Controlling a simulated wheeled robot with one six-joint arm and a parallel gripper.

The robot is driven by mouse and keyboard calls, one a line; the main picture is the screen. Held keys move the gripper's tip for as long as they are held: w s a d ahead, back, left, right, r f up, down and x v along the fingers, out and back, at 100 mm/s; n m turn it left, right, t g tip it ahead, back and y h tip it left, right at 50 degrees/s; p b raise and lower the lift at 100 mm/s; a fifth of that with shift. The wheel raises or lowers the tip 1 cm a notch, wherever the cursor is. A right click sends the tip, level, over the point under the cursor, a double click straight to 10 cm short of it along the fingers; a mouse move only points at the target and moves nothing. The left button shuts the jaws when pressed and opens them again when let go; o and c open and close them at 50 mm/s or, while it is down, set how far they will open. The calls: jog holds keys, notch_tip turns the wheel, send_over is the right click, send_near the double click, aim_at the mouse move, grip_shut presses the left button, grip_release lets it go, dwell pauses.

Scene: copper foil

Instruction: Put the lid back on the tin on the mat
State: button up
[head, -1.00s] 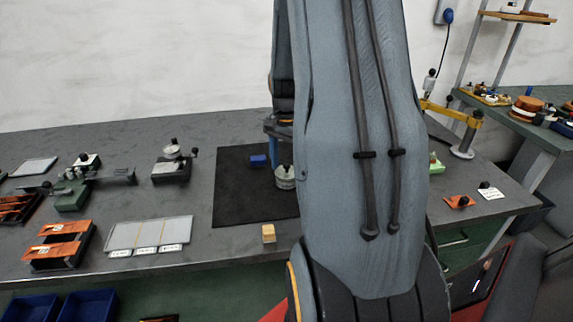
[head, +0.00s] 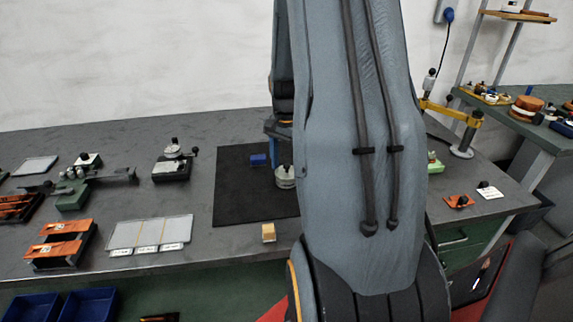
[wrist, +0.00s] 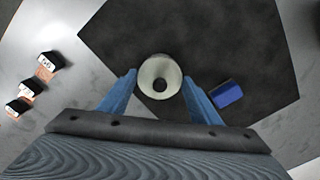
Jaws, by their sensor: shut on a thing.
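In the wrist view a pale round piece with a dark centre, which I take to be the lid (wrist: 160,66), sits between the blue fingertips of my gripper (wrist: 159,79). The gripper is shut on it. In the head view the pale, short, cylindrical tin (head: 285,182) stands upright on the black mat (head: 237,195), close to my arm, with a darker part at its top. The tin is not clearly separate from the lid in the wrist view. I cannot tell whether the lid touches the tin. My arm hides the mat's right part.
A blue block (head: 258,160) lies on the mat left of the tin, close to the right finger in the wrist view (wrist: 227,94). Grey plates (head: 150,233) and a dark device (head: 172,168) stand further left.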

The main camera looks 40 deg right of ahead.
dwell(0.9)
jog(key=o, duration=1.6)
jog(key=shift+r, duration=0.1)
jog(key=shift+r+p, duration=2.9)
jog(key=shift+r, duration=0.5)
grip_shut()
